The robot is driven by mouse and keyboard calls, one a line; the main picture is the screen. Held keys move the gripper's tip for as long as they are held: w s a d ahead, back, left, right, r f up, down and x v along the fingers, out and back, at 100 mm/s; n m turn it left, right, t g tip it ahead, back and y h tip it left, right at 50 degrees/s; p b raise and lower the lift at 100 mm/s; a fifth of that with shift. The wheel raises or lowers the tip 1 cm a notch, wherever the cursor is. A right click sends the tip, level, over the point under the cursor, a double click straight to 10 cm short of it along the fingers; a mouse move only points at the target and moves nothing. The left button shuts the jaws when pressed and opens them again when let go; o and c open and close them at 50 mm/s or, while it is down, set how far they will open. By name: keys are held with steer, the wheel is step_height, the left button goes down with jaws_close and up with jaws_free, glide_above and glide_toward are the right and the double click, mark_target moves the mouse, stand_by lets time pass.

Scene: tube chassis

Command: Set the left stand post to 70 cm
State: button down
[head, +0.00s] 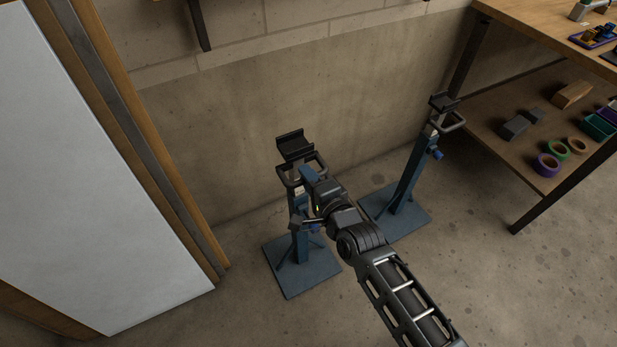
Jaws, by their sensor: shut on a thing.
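The left stand (299,246) is a blue post on a flat blue base plate, with a black cradle (293,146) on top. A dark loop handle (285,181) sits under the cradle. My gripper (308,177) is at the loop handle's right side and appears shut on it; my wrist hides part of the handle and post. Any height marks are too small to read.
A similar right stand (407,176) stands behind and right, with its cradle lower above its knob. A white panel (80,170) is at the left. A wooden workbench (540,30) with a loaded lower shelf is at the right. Concrete floor is clear in front.

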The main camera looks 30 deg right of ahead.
steer(key=shift+f, duration=0.1)
steer(key=c, duration=1.2)
jaws_free()
steer(key=shift+o, duration=0.2)
steer(key=shift+s, duration=0.1)
steer(key=v, duration=0.7)
steer(key=shift+s, duration=0.35)
steer(key=s+r+n+p, duration=0.2)
steer(key=s+r+n, duration=0.2)
steer(key=s, duration=0.6)
steer(key=s+r+n+p, duration=0.1)
steer(key=s+r+n, duration=0.35)
steer(key=s, duration=0.65)
steer(key=s+r+n+p, duration=0.2)
steer(key=s+r+n, duration=0.7)
steer(key=s+r, duration=0.3)
step_height(320, 180, up, 2)
steer(key=shift+r+g+p, duration=0.15)
steer(key=shift+g+p, duration=0.15)
steer(key=shift+g, duration=0.1)
